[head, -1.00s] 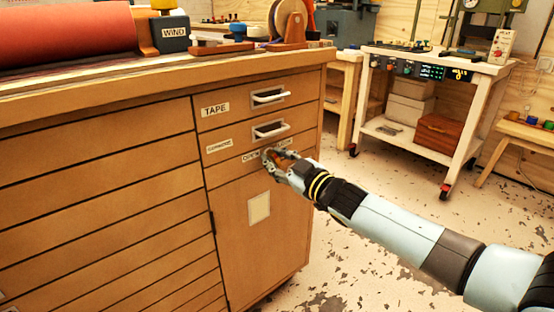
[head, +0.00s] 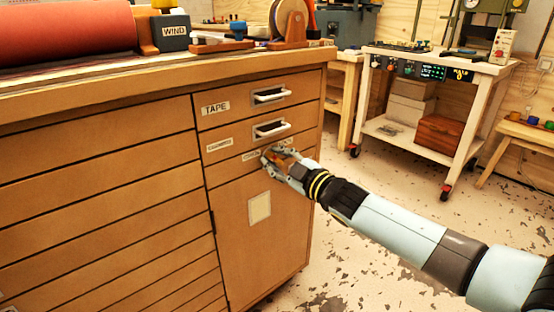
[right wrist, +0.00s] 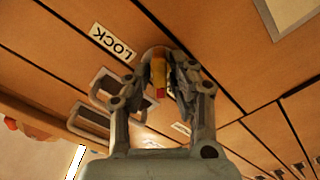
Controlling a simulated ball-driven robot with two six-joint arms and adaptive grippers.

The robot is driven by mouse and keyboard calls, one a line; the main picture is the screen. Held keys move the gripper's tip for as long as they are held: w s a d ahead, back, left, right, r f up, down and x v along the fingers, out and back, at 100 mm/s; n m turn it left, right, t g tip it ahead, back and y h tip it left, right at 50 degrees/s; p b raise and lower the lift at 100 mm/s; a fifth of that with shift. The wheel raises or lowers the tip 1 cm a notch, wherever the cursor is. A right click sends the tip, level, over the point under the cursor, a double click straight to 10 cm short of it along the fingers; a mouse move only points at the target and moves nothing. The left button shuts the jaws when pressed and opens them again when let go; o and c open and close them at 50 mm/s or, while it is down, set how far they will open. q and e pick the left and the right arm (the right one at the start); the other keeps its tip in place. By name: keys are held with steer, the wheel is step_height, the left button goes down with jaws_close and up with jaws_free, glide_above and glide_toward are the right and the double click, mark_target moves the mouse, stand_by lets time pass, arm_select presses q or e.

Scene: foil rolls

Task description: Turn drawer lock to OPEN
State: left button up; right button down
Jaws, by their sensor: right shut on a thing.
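The drawer lock (right wrist: 159,76) is a small knob with an orange-yellow and red face on the front of the wooden cabinet (head: 95,195), below two handled drawers. In the right wrist view it sits between my fingers, near a LOCK label (right wrist: 113,42). My right gripper (head: 272,158) is at the lock; it also shows in the right wrist view (right wrist: 160,82), shut on the knob. In the head view the gripper hides most of the knob. A label at its left (head: 251,156) is too small to read surely. My left gripper is not in view.
The TAPE drawer handle (head: 269,95) and a second drawer handle (head: 271,130) stick out just above my right gripper. A red roll (head: 70,32) and a WIND box (head: 171,32) stand on the cabinet top. A wheeled cart (head: 428,62) stands at the right; speckled floor lies between.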

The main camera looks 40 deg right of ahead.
steer(key=c, duration=1.3)
jaws_free()
steer(key=shift+c, duration=0.2)
steer(key=s, duration=1.2)
steer(key=shift+d, duration=0.45)
